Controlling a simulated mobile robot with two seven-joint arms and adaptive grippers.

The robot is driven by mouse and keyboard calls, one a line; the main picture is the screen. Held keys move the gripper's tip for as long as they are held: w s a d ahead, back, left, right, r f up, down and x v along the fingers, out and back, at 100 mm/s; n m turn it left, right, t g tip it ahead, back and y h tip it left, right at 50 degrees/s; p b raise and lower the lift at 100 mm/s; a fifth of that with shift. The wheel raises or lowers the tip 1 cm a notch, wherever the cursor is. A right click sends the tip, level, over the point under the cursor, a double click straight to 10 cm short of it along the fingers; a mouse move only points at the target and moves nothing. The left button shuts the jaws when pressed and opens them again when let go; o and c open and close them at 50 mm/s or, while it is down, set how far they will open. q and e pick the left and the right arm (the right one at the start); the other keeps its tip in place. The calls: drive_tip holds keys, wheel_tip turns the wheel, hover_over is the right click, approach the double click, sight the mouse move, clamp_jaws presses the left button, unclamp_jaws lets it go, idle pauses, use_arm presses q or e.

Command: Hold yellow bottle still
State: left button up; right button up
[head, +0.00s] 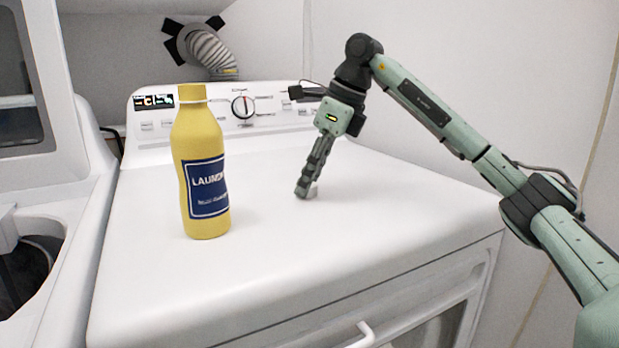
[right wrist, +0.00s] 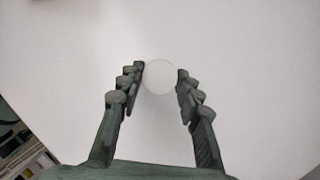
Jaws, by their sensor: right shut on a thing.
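A yellow bottle (head: 188,135) with a dark blue laundry label stands upright on the white machine top, left of the middle in the head view. Nothing touches it. My right gripper (head: 306,192) points down to the right of the bottle, well apart from it, with its fingertips close to the machine top. In the right wrist view, the right gripper (right wrist: 161,84) has its two fingers around a small round white thing (right wrist: 160,76) and is shut on it. What this white thing is, I cannot tell. My left gripper is not in view.
The white machine top (head: 270,265) is otherwise clear around the bottle. A control panel with a knob (head: 243,107) rises along its back. A silver duct hose (head: 211,50) stands behind. Another white machine (head: 85,200) with an opening is at the left.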

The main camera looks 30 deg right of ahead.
drive_tip(key=shift+f, duration=0.1)
drive_tip(key=o, duration=0.7)
drive_tip(key=shift+r, duration=0.55)
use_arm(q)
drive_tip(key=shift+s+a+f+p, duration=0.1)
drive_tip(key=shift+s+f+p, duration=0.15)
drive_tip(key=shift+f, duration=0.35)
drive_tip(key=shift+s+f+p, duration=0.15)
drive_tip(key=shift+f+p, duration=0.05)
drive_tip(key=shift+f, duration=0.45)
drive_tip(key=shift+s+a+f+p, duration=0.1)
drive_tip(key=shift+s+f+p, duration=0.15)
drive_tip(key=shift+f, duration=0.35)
use_arm(e)
drive_tip(key=shift+v, duration=5.65)
